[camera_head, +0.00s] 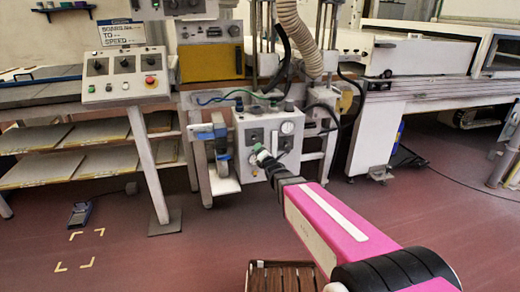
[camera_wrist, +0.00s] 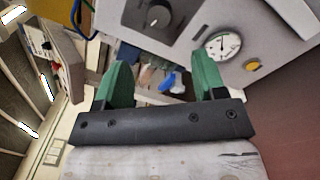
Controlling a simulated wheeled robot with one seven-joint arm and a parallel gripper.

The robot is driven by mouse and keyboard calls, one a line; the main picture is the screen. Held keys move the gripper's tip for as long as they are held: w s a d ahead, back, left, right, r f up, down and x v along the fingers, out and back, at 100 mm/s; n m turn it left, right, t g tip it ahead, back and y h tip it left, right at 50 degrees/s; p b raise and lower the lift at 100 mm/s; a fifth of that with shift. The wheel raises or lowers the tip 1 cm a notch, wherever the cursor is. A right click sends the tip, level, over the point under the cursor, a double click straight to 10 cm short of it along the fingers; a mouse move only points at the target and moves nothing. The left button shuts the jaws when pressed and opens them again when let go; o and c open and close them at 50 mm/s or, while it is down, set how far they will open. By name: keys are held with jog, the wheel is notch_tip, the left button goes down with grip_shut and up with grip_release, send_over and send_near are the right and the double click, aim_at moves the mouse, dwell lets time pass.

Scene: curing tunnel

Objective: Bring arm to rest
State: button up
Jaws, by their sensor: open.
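My gripper (camera_wrist: 160,88) shows in the wrist view with its two green fingers spread apart and nothing between them. In the head view my gripper (camera_head: 262,152) is at the end of my pink arm, which reaches out to the front of the machine. It is in front of a grey control box (camera_head: 284,130) with gauges and knobs. I cannot tell how wide the space is between the fingertips and the box. In the wrist view the box's dial gauge (camera_wrist: 223,44) and black knob (camera_wrist: 158,17) lie just beyond the fingers.
A control panel (camera_head: 125,75) with a red button stands at the left above shelves (camera_head: 70,165). A foot pedal (camera_head: 80,214) lies on the floor near yellow corner marks. A slatted brown item (camera_head: 285,277) is at the bottom. Open red floor (camera_head: 440,230) lies at the right.

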jog(key=shift+d, duration=0.1)
jog(key=s+d+f+m+g+h, duration=0.3)
jog(key=d+f+m+g, duration=0.15)
jog(key=d+m, duration=0.2)
jog(key=s+d+f+m+g+h, duration=0.2)
jog(key=s+d+f+m+g, duration=0.15)
jog(key=d+f+m, duration=0.35)
jog(key=s+d+f+m+g, duration=0.1)
jog(key=s+d+m+g, duration=0.2)
jog(key=s+m, duration=0.5)
jog(key=s+d+f+m+g+h, duration=0.1)
jog(key=s+d+m+g, duration=0.2)
jog(key=s+m+g, duration=0.3)
jog(key=s+m, duration=0.1)
jog(key=s, duration=0.2)
jog(key=shift+s+d+m, duration=0.15)
jog(key=shift+d+m, duration=0.1)
jog(key=shift+m, duration=0.1)
